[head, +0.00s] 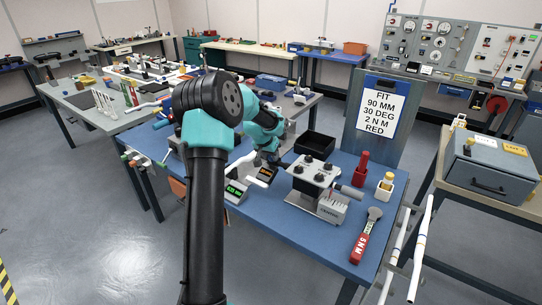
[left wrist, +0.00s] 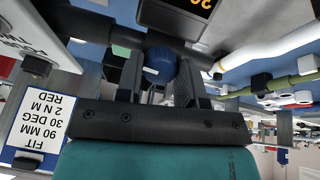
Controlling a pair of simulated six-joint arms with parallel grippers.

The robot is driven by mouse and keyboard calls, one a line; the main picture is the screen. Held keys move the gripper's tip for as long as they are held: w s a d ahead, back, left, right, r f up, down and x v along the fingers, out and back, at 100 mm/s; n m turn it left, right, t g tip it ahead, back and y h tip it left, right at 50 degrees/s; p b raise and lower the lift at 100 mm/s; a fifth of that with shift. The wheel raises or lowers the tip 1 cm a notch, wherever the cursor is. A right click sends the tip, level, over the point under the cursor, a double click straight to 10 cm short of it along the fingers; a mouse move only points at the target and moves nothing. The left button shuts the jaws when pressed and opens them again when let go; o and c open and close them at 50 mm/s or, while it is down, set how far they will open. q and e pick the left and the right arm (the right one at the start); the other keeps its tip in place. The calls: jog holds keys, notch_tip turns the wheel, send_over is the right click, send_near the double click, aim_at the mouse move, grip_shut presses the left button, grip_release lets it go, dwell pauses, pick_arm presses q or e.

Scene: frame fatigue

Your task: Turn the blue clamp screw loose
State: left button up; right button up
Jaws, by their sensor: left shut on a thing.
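The blue clamp screw (left wrist: 160,62) is a round blue knob on a dark bar, seen in the left wrist view. My left gripper (left wrist: 162,72) has one black finger on each side of the knob and is shut on it. In the head view my left gripper (head: 268,157) is low over the blue bench, behind the small displays, and the screw cannot be made out there. My right gripper is in neither view.
On the blue bench (head: 290,222) stand a grey fixture with black knobs (head: 316,172), a black bin (head: 315,145), a red-handled tool (head: 361,168) and a red torque wrench (head: 366,236). A green-digit display (head: 236,190) sits in front of the gripper. A sign (head: 380,112) stands behind.

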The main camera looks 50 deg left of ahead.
pick_arm(q)
jog(key=n, duration=0.5)
jog(key=shift+s+a+t, duration=0.1)
jog(key=shift+t, duration=0.2)
jog(key=n, duration=0.4)
jog(key=shift+n+t+h, duration=0.3)
jog(key=shift+n, duration=0.1)
jog(key=n, duration=0.4)
jog(key=shift+s+f+t, duration=0.1)
jog(key=shift+s+t, duration=0.05)
jog(key=shift+t, duration=0.15)
jog(key=n, duration=0.4)
jog(key=shift+n+t, duration=0.3)
jog(key=o, duration=0.9)
jog(key=shift+o, duration=0.2)
jog(key=shift+s, duration=0.1)
jog(key=v, duration=1.7)
jog(key=shift+d, duration=0.4)
